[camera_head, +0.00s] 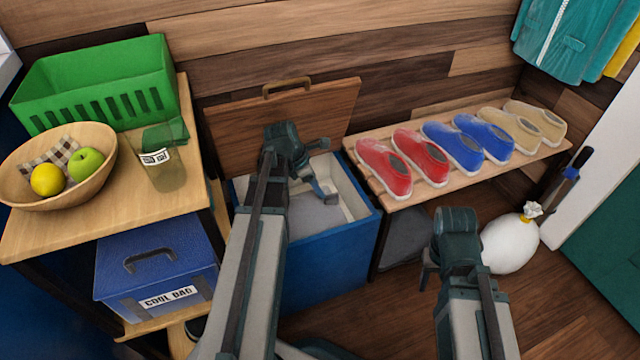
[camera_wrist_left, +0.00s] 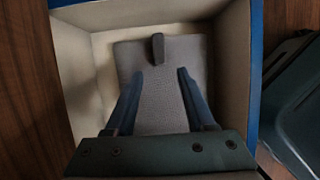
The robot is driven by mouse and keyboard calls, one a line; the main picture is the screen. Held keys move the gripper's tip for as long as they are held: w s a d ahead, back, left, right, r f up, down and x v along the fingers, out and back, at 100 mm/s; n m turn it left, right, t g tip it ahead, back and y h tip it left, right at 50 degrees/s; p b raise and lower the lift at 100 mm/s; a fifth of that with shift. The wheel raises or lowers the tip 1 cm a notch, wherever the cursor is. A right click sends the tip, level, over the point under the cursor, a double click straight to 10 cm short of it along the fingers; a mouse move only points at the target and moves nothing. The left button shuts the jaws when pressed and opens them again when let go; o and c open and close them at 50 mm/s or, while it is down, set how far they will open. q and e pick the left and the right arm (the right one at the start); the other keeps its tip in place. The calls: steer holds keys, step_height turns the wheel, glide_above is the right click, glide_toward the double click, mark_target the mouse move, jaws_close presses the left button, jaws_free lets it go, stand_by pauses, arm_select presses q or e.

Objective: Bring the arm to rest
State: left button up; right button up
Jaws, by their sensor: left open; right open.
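My left gripper (camera_head: 324,170) reaches over an open blue chest (camera_head: 330,257) with a pale inside, its fingers pointing into it. In the left wrist view the fingers of my left gripper (camera_wrist_left: 160,74) are apart with nothing between them. Below them a grey flat thing with a dark stub (camera_wrist_left: 158,48) lies in the chest; it does not look gripped. My right gripper (camera_head: 428,268) is low in front of the shoe bench, pointing down and mostly hidden by its own wrist; I see nothing held in it.
The chest's wooden lid (camera_head: 235,125) stands open behind my left arm. A wooden counter (camera_head: 95,212) with a green crate (camera_head: 100,85), fruit bowl (camera_head: 85,185) and glass (camera_head: 168,172) is at left. A shoe bench (camera_head: 395,196) and white sack (camera_head: 508,247) are at right.

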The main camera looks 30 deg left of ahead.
stand_by(0.5)
arm_select(q)
steer(key=s+d+m, duration=0.1)
steer(key=d+m, duration=0.3)
steer(key=d, duration=0.1)
steer(key=s+d+m+g+p, duration=0.1)
steer(key=s+d+m, duration=0.1)
steer(key=d+m, duration=0.2)
steer(key=s+d+m+g+y+p, duration=0.1)
steer(key=s+d+m, duration=0.1)
steer(key=d+m, duration=0.3)
steer(key=shift+d+r+m, duration=0.3)
steer(key=shift+r+m, duration=0.05)
steer(key=shift+m, duration=0.15)
steer(key=s+d+r+m+g+y+p, duration=0.25)
steer(key=s+d+m, duration=0.85)
steer(key=m, duration=0.7)
step_height(320, 180, up, 37)
steer(key=w+p, duration=0.1)
steer(key=p, duration=3.6)
steer(key=shift+w+d+r+n+t+y, duration=0.2)
steer(key=shift+w+n+t+y, duration=0.15)
steer(key=shift+t, duration=0.1)
